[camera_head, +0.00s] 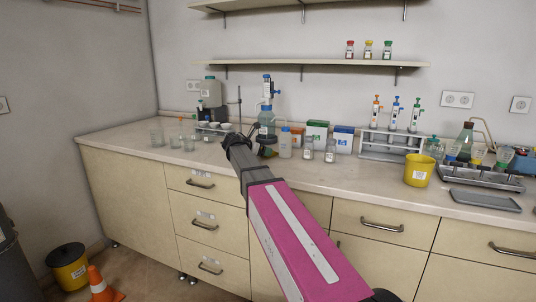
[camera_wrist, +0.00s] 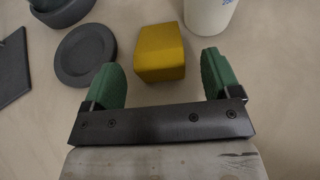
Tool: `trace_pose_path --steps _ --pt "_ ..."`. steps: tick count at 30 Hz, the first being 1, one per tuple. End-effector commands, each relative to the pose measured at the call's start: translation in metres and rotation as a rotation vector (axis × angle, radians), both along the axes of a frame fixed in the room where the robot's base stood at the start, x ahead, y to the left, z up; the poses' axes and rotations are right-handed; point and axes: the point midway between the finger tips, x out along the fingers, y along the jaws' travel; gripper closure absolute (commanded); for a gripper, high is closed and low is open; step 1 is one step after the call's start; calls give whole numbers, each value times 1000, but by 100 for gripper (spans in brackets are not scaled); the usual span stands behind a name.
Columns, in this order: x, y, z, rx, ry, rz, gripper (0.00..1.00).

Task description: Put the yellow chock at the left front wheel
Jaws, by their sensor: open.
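In the wrist view, the yellow chock (camera_wrist: 160,52) is a small block with rounded edges on a pale surface. It lies just ahead of the gap between the two green fingers of my gripper (camera_wrist: 164,78). The fingers are apart with nothing held between them. In the head view, my pink arm reaches over the counter; its end is by the bottles and I cannot make out the chock there. Small dark wheels (camera_head: 187,278) show at the floor under the drawer unit (camera_head: 205,225); I cannot tell which wheel is the left front one.
In the wrist view, a white container (camera_wrist: 209,14) stands right of the chock and a dark round disc (camera_wrist: 85,55) lies left. Bottles and boxes crowd the counter (camera_head: 120,138). An orange cone (camera_head: 101,286) and a yellow bin (camera_head: 70,268) stand on the floor at left.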

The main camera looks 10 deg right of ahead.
Motion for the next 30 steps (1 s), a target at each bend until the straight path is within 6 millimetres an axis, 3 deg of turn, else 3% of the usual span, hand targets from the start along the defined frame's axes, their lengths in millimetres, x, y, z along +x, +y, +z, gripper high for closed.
trace_pose_path --steps 5,12,13,18,21,30 --pt "13 -18 -11 0 1 -2 17" --pt "13 -21 -12 0 0 0 17" --pt "13 -21 -12 0 0 0 20" --pt "13 -21 -12 0 1 0 73" --pt "13 -21 -12 -1 0 0 77" --pt "13 -21 -9 -1 -1 0 77"
